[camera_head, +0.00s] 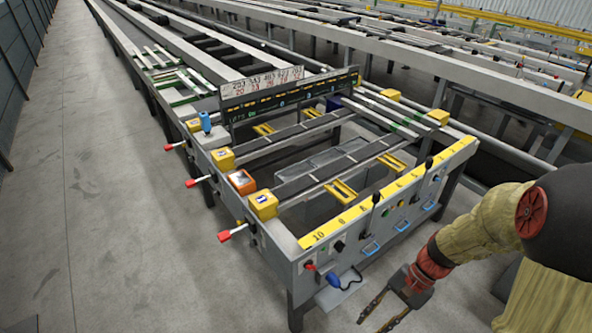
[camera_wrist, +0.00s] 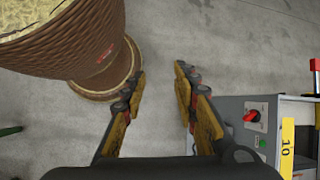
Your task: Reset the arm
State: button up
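My arm enters the head view from the right, bent down beside the near end of the runout table (camera_head: 285,265). My gripper (camera_head: 371,324) hangs low at the bottom of the head view, in front of the table's control panel and apart from it. In the wrist view my gripper (camera_wrist: 159,72) shows two dark fingers with yellowish inner pads, spread apart. Only bare floor shows between them, so it is open and empty.
The table's grey corner (camera_wrist: 230,105), with a red knob (camera_wrist: 251,116) and yellow "10" label (camera_wrist: 287,148), stands right of the fingers in the wrist view. Red-tipped levers (camera_head: 232,232) stick out from the table's left side. Concrete floor (camera_head: 100,200) is clear at left.

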jog(key=s+r+n+t+h, duration=0.2)
jog(key=r+n, duration=0.1)
jog(key=r, duration=0.5)
jog(key=s+r+n+t+h, duration=0.1)
jog(key=r+n+t+h, duration=0.1)
jog(key=r, duration=0.6)
jog(key=s+a+r+n+t+h, duration=0.1)
jog(key=r+n+t, duration=0.3)
jog(key=r, duration=0.4)
jog(key=shift+s+r+h, duration=0.2)
jog(key=shift+s+h, duration=0.3)
jog(key=shift+s, duration=0.3)
